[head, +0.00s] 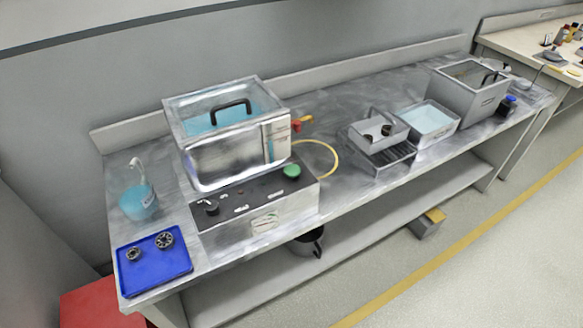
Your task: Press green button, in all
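The green button (292,171) is a round cap on the dark sloped top of a metal control box (265,222), near its right end. The box stands at the front edge of the steel bench, under a lidded tank (225,160) holding blue liquid. Nothing covers the button in the head view. Whether it is pressed in cannot be told. Neither of my grippers shows in the head view.
A black knob (211,207) sits at the box's left end. A blue tray (152,262) with two dark gear-like parts and a beaker (139,201) stand to the left.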

